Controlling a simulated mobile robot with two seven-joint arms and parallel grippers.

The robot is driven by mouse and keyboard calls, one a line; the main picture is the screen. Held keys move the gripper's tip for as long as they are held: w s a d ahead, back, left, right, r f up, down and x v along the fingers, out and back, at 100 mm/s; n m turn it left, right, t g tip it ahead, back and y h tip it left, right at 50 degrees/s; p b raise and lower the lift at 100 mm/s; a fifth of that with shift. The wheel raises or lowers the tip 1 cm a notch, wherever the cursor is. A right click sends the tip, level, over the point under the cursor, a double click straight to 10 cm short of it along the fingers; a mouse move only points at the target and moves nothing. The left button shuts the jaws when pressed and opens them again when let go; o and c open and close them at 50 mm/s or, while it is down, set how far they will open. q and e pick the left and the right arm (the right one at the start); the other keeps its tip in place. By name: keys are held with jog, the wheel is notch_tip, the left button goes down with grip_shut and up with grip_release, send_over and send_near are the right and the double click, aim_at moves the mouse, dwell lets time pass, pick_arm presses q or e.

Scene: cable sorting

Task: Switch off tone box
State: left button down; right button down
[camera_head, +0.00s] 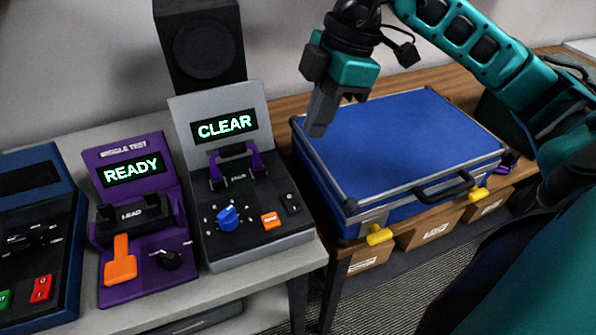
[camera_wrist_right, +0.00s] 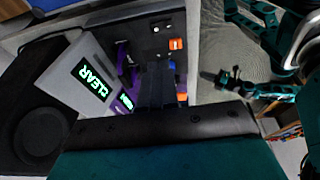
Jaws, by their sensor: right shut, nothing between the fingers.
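The tone box (camera_head: 270,251) is a grey, slanted device on the grey table with a lit CLEAR display (camera_head: 224,126). Its black panel has a blue knob (camera_head: 228,217), an orange button (camera_head: 270,221) and a small black rocker switch (camera_head: 291,202) at its right. A purple-and-black clamp sits below the display. My right gripper (camera_head: 318,130) is shut and empty, above and right of the tone box, beside the blue case. In the wrist view the shut fingers (camera_wrist_right: 157,88) cover part of the panel; the orange button (camera_wrist_right: 176,44) shows beyond them.
A purple wiggle-test box (camera_head: 120,290) showing READY and a dark blue box (camera_head: 45,310) stand to the left. A black speaker (camera_head: 200,45) is behind. The blue case (camera_head: 400,145) lies on a wooden bench at right, with yellow latches.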

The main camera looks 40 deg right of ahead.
jog(key=b, duration=0.1)
send_near(293, 196)
jog(key=x, duration=0.5)
jog(key=shift+a+f, duration=0.15)
jog(key=shift+a, duration=0.25)
jog(key=shift+w+f, duration=0.1)
jog(key=shift+f, duration=0.5)
jog(key=shift+d, duration=0.15)
